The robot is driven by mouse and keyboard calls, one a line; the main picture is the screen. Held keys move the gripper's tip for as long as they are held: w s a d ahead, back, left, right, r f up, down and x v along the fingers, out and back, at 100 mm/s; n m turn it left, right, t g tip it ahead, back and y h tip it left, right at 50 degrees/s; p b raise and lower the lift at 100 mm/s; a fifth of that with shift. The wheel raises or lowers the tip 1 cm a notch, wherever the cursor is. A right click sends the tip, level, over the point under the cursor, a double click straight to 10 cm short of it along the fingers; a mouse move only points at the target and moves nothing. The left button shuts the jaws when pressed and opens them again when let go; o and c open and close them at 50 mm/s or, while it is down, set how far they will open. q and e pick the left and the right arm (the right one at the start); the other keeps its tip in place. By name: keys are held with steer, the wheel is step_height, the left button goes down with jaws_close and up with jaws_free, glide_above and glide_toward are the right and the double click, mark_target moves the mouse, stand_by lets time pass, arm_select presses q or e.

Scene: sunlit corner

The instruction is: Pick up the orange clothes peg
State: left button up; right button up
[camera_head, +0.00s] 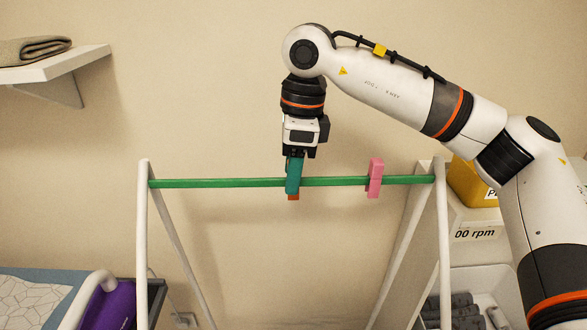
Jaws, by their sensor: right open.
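The orange clothes peg (293,197) is on the green rod (220,183), and only a small orange end shows below it. A teal part directly under my right gripper's black jaws hides the rest of the peg. It looks like the gripper's fingers. My right gripper (293,180) points down and is open, with its teal part in front of the rod at the peg. I cannot tell whether it touches the peg. My left gripper is not in view.
A pink peg (375,179) is clipped on the rod to the right. White frame legs (143,245) hold the rod. A yellow box (470,185) stands at right, a shelf with a folded cloth (34,50) at upper left, and a purple item (110,306) at lower left.

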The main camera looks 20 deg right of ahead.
steer(key=shift+f, duration=0.4)
steer(key=shift+c, duration=0.4)
jaws_close()
